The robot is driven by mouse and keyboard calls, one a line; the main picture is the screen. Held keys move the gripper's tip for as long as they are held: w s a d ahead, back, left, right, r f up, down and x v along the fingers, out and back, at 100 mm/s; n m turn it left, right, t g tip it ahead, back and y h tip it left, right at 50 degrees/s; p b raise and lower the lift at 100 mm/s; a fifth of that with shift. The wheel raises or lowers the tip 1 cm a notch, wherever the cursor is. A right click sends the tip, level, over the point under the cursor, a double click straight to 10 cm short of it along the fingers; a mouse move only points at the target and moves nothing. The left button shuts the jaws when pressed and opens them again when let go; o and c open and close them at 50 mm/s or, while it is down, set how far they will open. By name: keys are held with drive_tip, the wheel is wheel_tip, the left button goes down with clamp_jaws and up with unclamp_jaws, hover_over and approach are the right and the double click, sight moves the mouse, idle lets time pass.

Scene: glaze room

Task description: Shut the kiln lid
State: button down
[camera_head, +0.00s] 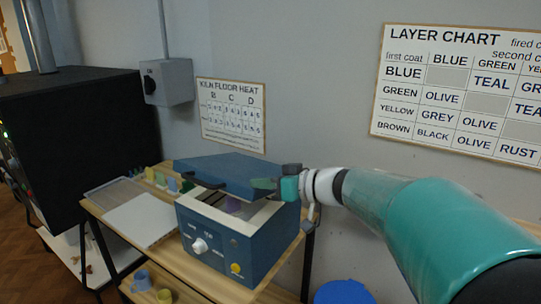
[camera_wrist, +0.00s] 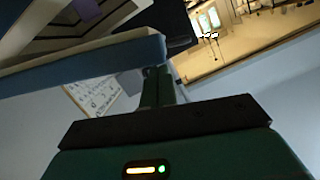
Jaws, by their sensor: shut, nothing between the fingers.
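The blue kiln (camera_head: 225,246) stands on a wooden table, with a white knob and a yellow button on its front. Its blue lid (camera_head: 225,170) is partly open, tilted above the pale rim, with a dark handle (camera_head: 205,180) at its front edge. A purple piece (camera_head: 232,206) shows in the gap beneath. My gripper (camera_head: 264,184) is shut and empty at the lid's right end; whether it touches the lid I cannot tell. In the wrist view my gripper (camera_wrist: 158,85) is beside a long blue edge (camera_wrist: 90,58) of the kiln or lid.
A white slab (camera_head: 140,220) lies left of the kiln, with small coloured pots (camera_head: 165,180) behind it. A large black box (camera_head: 75,125) stands at the far left. A grey switch box (camera_head: 168,82) and charts hang on the wall. A blue round thing (camera_head: 343,292) is below right.

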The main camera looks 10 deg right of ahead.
wheel_tip(320, 180, down, 8)
drive_tip(key=s+a, duration=0.2)
drive_tip(key=shift+f+n, duration=0.25)
drive_tip(key=shift+n, duration=0.05)
drive_tip(key=shift+a+f, duration=0.1)
drive_tip(key=s+d+r, duration=0.6)
drive_tip(key=d+r, duration=0.1)
drive_tip(key=s+a+f+m+g+h, duration=0.2)
drive_tip(key=s+a+f+g+h, duration=0.3)
drive_tip(key=s, duration=0.6)
drive_tip(key=s+d+f+m+h, duration=0.3)
drive_tip(key=s+f+m+h, duration=0.1)
drive_tip(key=s+m+h, duration=0.1)
drive_tip(key=shift+s+d+h, duration=0.4)
drive_tip(key=shift+s+h, duration=0.4)
drive_tip(key=shift+s, duration=0.45)
